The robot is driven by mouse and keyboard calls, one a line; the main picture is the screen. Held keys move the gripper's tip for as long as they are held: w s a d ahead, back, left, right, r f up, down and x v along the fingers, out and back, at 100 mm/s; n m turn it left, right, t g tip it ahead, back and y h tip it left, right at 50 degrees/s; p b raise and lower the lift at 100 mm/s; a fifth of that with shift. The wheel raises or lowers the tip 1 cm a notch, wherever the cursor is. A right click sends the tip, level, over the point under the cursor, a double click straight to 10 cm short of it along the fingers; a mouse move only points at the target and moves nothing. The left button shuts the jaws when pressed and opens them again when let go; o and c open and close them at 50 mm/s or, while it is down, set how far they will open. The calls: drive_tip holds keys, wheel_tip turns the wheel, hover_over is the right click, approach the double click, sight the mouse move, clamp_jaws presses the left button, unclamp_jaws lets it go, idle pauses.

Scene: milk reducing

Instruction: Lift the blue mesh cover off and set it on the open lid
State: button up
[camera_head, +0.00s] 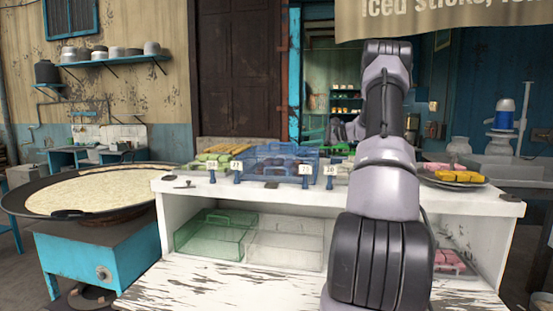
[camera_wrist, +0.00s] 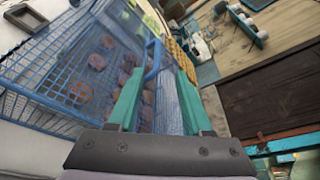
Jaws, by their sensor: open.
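The blue mesh cover (camera_head: 282,158) stands over sweets on the white counter, left of my arm in the head view. In the wrist view the mesh cover (camera_wrist: 45,75) fills the left side, with brown round sweets showing through it. Its blue handle (camera_wrist: 153,60) rises in the gap between my fingertips. My gripper (camera_wrist: 157,78) is open, with one teal finger on each side of the handle; I cannot tell if either touches it. In the head view my gripper is not clearly seen. I cannot make out which thing is the open lid.
A green cover (camera_head: 208,236) and a clear cover (camera_head: 285,243) sit on the shelf under the counter (camera_head: 255,195). Small price tags stand along the counter. A plate of yellow and pink sweets (camera_head: 458,178) is at right. A wide pan (camera_head: 90,190) of pale liquid stands at left.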

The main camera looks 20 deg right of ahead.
drive_tip(key=x, duration=1)
drive_tip(key=shift+a+f, duration=0.2)
clamp_jaws()
drive_tip(key=shift+s, duration=0.1)
idle(1.0)
